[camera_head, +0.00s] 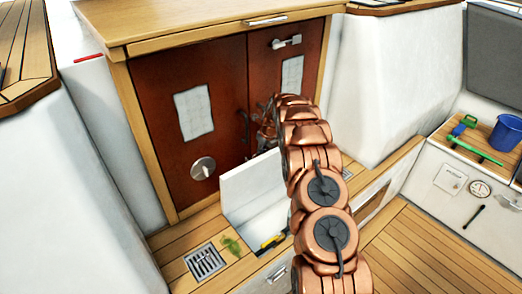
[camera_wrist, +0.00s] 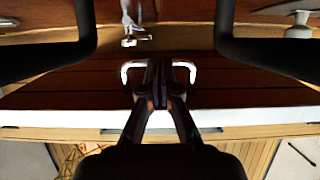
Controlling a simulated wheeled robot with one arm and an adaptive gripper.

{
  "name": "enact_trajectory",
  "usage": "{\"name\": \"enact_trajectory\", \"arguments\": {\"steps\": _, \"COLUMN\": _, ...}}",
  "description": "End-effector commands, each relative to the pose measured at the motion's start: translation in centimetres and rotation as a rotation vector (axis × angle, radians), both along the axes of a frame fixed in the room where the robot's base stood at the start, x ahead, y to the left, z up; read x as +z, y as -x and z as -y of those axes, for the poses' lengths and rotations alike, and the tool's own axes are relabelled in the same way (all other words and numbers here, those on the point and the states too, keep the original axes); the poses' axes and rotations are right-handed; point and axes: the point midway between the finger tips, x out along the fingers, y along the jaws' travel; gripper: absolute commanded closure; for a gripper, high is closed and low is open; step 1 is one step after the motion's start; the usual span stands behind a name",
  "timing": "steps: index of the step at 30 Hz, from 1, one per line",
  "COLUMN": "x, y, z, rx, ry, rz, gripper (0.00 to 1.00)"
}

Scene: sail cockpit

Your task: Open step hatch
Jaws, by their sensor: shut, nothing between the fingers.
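The step hatch lid (camera_head: 252,187) stands tilted up, its white underside facing the cockpit. Below it an open white compartment shows, with a yellow and black item (camera_head: 272,240) inside. In the wrist view the lid's other face is dark planking (camera_wrist: 65,85) with a pale U-shaped handle (camera_wrist: 181,64). My gripper (camera_wrist: 158,80) is shut, its fingertips at the middle of that handle. Whether they touch it I cannot tell. In the head view my gripper (camera_head: 266,132) is by the doors behind the lid, partly hidden by my arm.
Two dark red doors (camera_head: 190,120) stand close behind the lid. A drain grate (camera_head: 205,262) and a green leaf (camera_head: 231,245) are on the step at left. A blue bucket (camera_head: 505,132) sits on the right bench. The slatted floor (camera_head: 420,250) at right is clear.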

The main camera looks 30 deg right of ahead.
Motion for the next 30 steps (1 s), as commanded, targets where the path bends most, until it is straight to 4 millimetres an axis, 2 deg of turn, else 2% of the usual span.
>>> {"name": "enact_trajectory", "arguments": {"steps": 21, "x": 9.2, "y": 3.7, "z": 0.9, "rx": -0.004, "ry": 0.002, "rz": 0.005, "gripper": 1.00}}
{"name": "enact_trajectory", "arguments": {"steps": 30, "x": 10.5, "y": 4.3, "z": 1.0, "rx": -0.004, "ry": 0.002, "rz": 0.003, "gripper": 1.00}}
